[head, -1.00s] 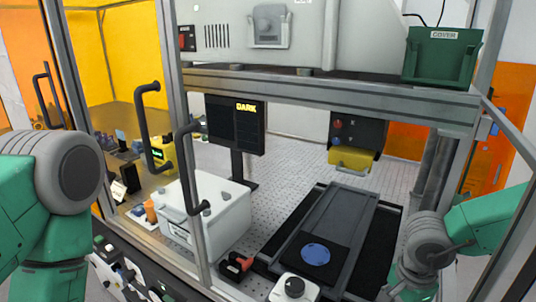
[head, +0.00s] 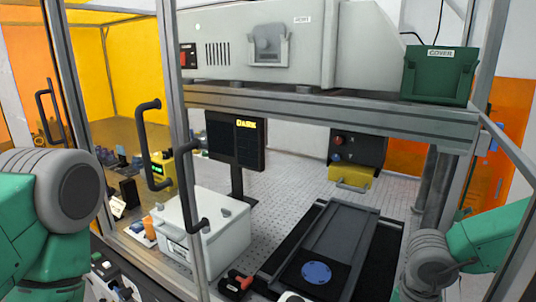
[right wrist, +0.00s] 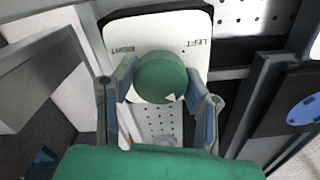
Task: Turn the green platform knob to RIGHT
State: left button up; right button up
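The round green knob (right wrist: 160,78) shows in the right wrist view, on a white plate (right wrist: 160,32) marked LEFT and RIGHT, whose lettering appears upside down. A small white pointer mark is on the knob's lower right side, towards the gripper. My right gripper (right wrist: 161,85) has one finger on each side of the knob. The fingers stand apart, and I cannot tell whether either touches it. In the head view the green knob cannot be made out, and only my right arm shows at the lower right. My left arm is at the left edge; its gripper is out of frame.
A dark platform with a blue disc (head: 316,272) lies at the lower middle. A white box (head: 213,243), a monitor reading DARK (head: 222,140) and a yellow block (head: 350,178) stand behind the frame posts. A green COVER bin (head: 437,78) sits on the upper beam.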

jog(key=m, duration=1.1)
jog(key=shift+m, duration=0.3)
jog(key=o, duration=1.3)
jog(key=shift+w, duration=0.1)
jog(key=shift+r, duration=0.1)
jog(key=shift+r, duration=2.95)
